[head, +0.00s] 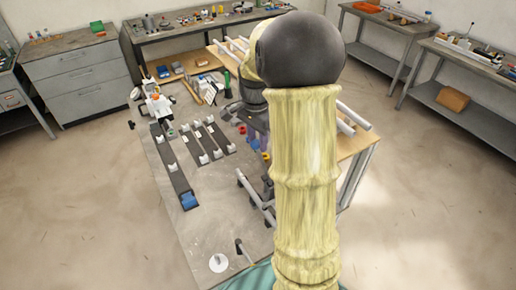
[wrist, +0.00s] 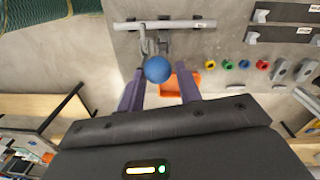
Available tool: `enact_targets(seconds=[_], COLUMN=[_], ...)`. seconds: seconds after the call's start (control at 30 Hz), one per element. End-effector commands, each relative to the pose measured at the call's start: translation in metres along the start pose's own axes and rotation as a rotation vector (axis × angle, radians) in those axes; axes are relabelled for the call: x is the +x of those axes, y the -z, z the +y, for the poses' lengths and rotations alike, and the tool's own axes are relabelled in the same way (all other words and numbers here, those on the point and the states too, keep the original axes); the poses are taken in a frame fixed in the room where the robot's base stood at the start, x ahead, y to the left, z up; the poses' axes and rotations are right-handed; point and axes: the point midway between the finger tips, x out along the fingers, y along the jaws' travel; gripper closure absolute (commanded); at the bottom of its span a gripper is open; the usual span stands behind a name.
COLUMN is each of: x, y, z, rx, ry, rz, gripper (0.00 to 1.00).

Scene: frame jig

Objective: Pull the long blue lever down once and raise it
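A round blue knob (wrist: 157,69) shows in the wrist view, in front of a grey metal bracket (wrist: 152,42) on a grey board. I take it for the end of the blue lever; its shaft is mostly hidden behind the knob. My gripper (wrist: 163,80) is open, with one purple finger on each side of the knob. Gaps show between the knob and both fingers, and I see no contact. In the head view my arm covers most of the gripper and the lever.
A grey tube (wrist: 165,24) lies beyond the knob. An orange bin (wrist: 180,84) shows past the fingers. Coloured rings (wrist: 228,64) sit to the right. In the head view, dark rails with white clips (head: 172,160) and a white disc (head: 218,263) are on the grey table (head: 215,225).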

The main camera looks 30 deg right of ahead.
Motion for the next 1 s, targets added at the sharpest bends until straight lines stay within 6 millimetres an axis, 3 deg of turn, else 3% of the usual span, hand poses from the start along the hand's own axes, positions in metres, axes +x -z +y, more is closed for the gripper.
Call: enact_targets(seconds=[0.27, 0.6, 0.63, 0.8, 1.0], x=[0.04, 0.046, 0.045, 0.045, 0.045], y=[-0.001, -0.001, -0.001, 0.0, 0.0], z=[0.0, 0.0, 0.0, 0.0, 0.0], rx=[-0.003, -0.003, -0.003, -0.001, 0.0], ry=[-0.003, 0.0, 0.0, 0.0, 0.0], rz=[-0.002, 0.0, 0.0, 0.0, 0.002], gripper=[0.66, 0.66, 0.68, 1.0, 1.0])
